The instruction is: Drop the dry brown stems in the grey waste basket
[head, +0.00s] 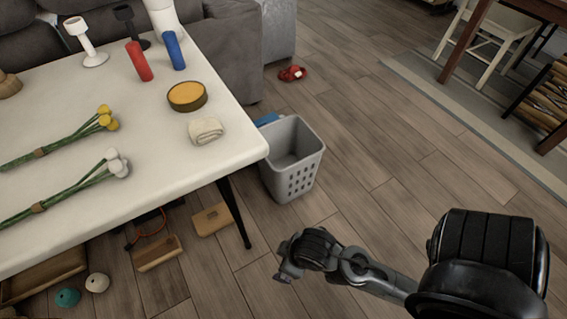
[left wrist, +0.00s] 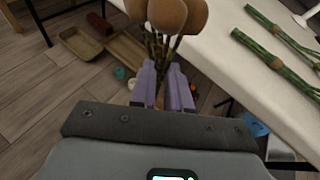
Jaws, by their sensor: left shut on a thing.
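My left gripper (left wrist: 165,80) shows in the left wrist view and is out of the head view. Its purple fingers are shut on the dry brown stems (left wrist: 159,45), which have large round brown heads (left wrist: 167,14) above the fingers. The lower ends of the stems are hidden. The grey waste basket (head: 293,158) stands upright on the floor by the table's right corner, with an open top and holes in its side. My right gripper (head: 288,260) is in front of the basket, low in the head view; its jaw opening is unclear.
The white table (head: 150,125) holds yellow-headed stems (head: 60,138), white-headed stems (head: 68,188), a rolled cloth (head: 205,131), a yellow-topped round tin (head: 187,96), and red (head: 138,61) and blue (head: 174,50) cylinders. A red object (head: 291,73) lies on the floor behind the basket.

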